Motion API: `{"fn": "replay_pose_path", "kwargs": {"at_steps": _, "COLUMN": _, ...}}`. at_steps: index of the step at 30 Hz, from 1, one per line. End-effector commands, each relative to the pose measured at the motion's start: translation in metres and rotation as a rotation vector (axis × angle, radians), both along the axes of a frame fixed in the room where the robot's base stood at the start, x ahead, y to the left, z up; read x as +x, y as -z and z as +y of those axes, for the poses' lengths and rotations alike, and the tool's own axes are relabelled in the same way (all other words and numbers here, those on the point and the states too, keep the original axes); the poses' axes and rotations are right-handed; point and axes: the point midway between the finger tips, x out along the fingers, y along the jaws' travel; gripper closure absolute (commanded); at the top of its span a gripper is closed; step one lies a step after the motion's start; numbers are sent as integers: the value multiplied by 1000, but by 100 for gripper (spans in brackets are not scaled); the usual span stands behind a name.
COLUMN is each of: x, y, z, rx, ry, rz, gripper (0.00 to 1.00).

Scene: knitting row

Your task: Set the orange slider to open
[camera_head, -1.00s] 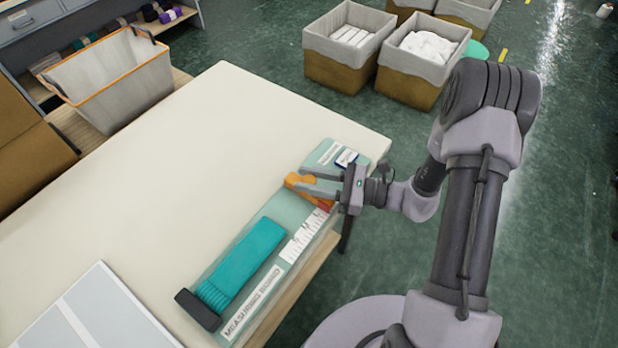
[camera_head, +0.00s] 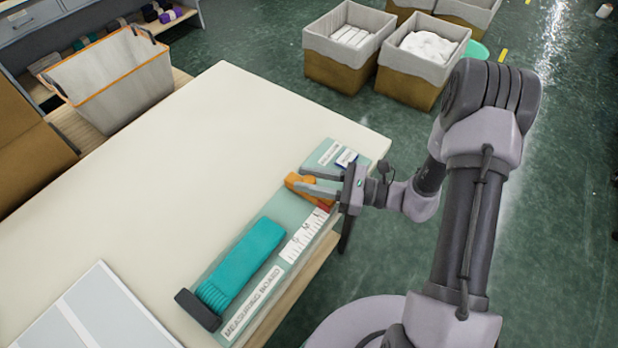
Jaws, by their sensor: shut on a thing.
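The orange slider (camera_head: 294,181) sits on the measuring board (camera_head: 324,151) near its far end. My gripper (camera_head: 308,182) reaches in from the right and is shut on the slider, its fingers hiding part of it. A teal knitted piece (camera_head: 241,263) lies along the board nearer to me, with a dark block (camera_head: 197,309) at its near end. A white scale (camera_head: 304,237) with marks and letters runs along the board's right side. A small red part shows just below the fingers. Small labels at the board's far end are too small to read.
The board lies along the right edge of a cream table (camera_head: 180,170). A grey panel (camera_head: 100,310) lies at the near left. A white bin with an orange rim (camera_head: 105,80) stands beyond the table. Lined boxes (camera_head: 345,70) stand on the green floor. The table's middle is clear.

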Motion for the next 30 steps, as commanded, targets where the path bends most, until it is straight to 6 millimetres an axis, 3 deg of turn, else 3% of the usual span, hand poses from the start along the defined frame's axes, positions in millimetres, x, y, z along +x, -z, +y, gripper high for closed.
{"fn": "replay_pose_path", "kwargs": {"at_steps": 9, "x": 0, "y": 1, "z": 0, "rx": -1, "ry": -1, "rz": 0, "gripper": 100}}
{"fn": "replay_pose_path", "kwargs": {"at_steps": 18, "x": 34, "y": 1, "z": -26, "rx": -1, "ry": 0, "rz": -2, "gripper": 100}}
{"fn": "replay_pose_path", "kwargs": {"at_steps": 28, "x": 38, "y": 0, "z": -30, "rx": 0, "ry": 2, "rz": -1, "gripper": 100}}
{"fn": "replay_pose_path", "kwargs": {"at_steps": 29, "x": 38, "y": 0, "z": -30, "rx": 0, "ry": 3, "rz": -1, "gripper": 66}}
{"fn": "replay_pose_path", "kwargs": {"at_steps": 30, "x": 38, "y": 0, "z": -30, "rx": 0, "ry": 3, "rz": -1, "gripper": 58}}
